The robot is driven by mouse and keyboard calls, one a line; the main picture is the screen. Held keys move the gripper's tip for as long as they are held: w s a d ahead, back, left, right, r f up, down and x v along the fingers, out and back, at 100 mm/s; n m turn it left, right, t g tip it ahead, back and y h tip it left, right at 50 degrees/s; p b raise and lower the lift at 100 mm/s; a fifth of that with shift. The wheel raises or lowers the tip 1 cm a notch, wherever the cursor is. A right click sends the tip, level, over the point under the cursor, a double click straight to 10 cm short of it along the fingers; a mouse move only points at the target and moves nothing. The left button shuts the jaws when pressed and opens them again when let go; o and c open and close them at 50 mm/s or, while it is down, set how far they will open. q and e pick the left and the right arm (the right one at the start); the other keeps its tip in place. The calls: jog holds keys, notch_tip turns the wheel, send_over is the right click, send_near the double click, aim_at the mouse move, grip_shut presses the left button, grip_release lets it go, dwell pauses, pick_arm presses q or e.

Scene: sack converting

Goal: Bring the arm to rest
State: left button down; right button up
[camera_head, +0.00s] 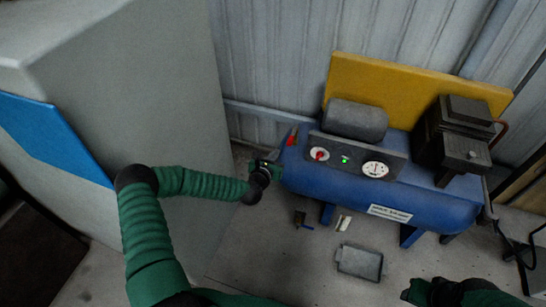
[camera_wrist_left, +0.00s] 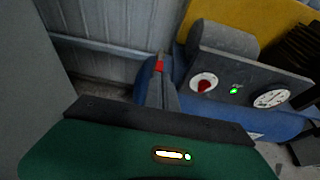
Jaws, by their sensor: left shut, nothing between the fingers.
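My left arm, in a green sleeve, comes up from the bottom of the head view and bends to the right. Its gripper (camera_head: 274,168) is close to the left end of a blue compressor tank (camera_head: 330,183). In the left wrist view the gripper's fingers (camera_wrist_left: 161,80) are together, with nothing between them. The tank (camera_wrist_left: 285,122) shows behind them; I cannot tell if they touch it. A red part (camera_head: 292,137) sits at the tank's left end, just above the gripper. My right gripper (camera_head: 418,291) is a dark shape at the lower right; its fingers are unclear.
A control panel with a red knob (camera_head: 319,154), green light (camera_head: 344,160) and gauge (camera_head: 375,169) fronts the compressor. A tall grey cabinet (camera_head: 150,75) stands close on the left. A grey flat item (camera_head: 359,262) and small pieces lie on the floor.

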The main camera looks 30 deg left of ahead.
pick_arm(q)
jog(key=s+d+m+g+h, duration=0.3)
jog(key=s+d+m, duration=0.2)
jog(key=d+m, duration=0.4)
jog(key=s+d+m+g+h, duration=0.2)
jog(key=s+d+m+g, duration=0.3)
jog(key=m, duration=0.6)
jog(key=s+r+m+g+y, duration=0.1)
jog(key=s+r+m, duration=0.5)
jog(key=s+m, duration=0.3)
jog(key=s+r+m+g+y+p, duration=0.1)
jog(key=s+r+m+g, duration=0.1)
jog(key=s+r+m, duration=0.4)
jog(key=s+m, duration=0.3)
jog(key=s, duration=0.1)
jog(key=shift+y, duration=0.3)
pick_arm(e)
jog(key=shift+w+a+r, duration=0.1)
jog(key=shift+w+r, duration=0.2)
jog(key=shift+r, duration=0.3)
pick_arm(q)
jog(key=shift+d+r, duration=0.1)
jog(key=shift+d, duration=0.05)
pick_arm(e)
jog(key=shift+s+d, duration=0.1)
jog(key=shift+d, duration=0.15)
